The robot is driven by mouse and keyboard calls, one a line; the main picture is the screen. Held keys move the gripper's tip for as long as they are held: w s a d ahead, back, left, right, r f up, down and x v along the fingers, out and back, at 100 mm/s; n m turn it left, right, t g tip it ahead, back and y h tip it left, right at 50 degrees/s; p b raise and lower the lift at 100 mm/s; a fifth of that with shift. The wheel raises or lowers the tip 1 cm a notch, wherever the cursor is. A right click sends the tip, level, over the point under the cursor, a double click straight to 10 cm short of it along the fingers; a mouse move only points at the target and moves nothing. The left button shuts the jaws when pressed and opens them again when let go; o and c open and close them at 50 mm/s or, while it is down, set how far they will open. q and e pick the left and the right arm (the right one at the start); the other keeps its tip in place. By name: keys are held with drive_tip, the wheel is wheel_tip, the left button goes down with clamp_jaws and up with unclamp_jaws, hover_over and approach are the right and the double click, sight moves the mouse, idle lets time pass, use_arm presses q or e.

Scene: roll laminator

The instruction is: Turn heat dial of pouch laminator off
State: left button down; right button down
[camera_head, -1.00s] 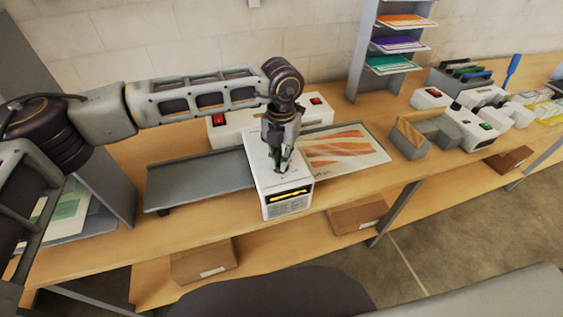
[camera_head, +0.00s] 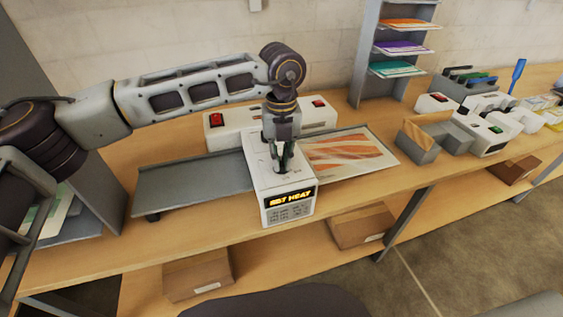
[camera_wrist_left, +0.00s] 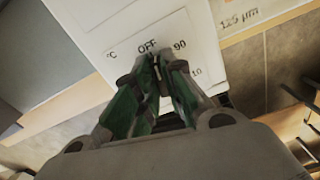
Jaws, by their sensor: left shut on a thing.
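The white pouch laminator (camera_head: 262,193) stands on the bench with a display on its front that reads "SET HEAT". My left gripper (camera_head: 283,168) points down onto the top of the white unit, close to its front edge. In the left wrist view my left gripper (camera_wrist_left: 158,75) is shut around the heat dial, which its fingers hide. Printed marks "OFF", "90" and "°C" show on the dial plate (camera_wrist_left: 128,42) around the fingertips. I cannot see which mark the dial points at. My right gripper does not show.
A grey feed tray (camera_head: 190,185) lies left of the white unit. A sheet with orange stripes (camera_head: 345,148) lies on the right. A white machine with red switches (camera_head: 222,138) stands behind. A grey shelf with coloured paper (camera_head: 398,68) and small devices (camera_head: 490,135) stand further right.

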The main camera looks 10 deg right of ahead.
sight(281, 159)
use_arm(q)
drive_tip(key=shift+n+b, duration=0.6)
drive_tip(key=shift+n, duration=0.4)
drive_tip(key=shift+r, duration=0.1)
drive_tip(key=c, duration=1.5)
unclamp_jaws()
drive_tip(key=shift+r, duration=0.7)
wheel_tip(281, 159, up, 10)
drive_tip(key=shift+r, duration=0.25)
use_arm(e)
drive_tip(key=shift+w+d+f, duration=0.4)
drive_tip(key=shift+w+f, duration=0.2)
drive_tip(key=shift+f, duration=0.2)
use_arm(q)
drive_tip(key=shift+r, duration=0.15)
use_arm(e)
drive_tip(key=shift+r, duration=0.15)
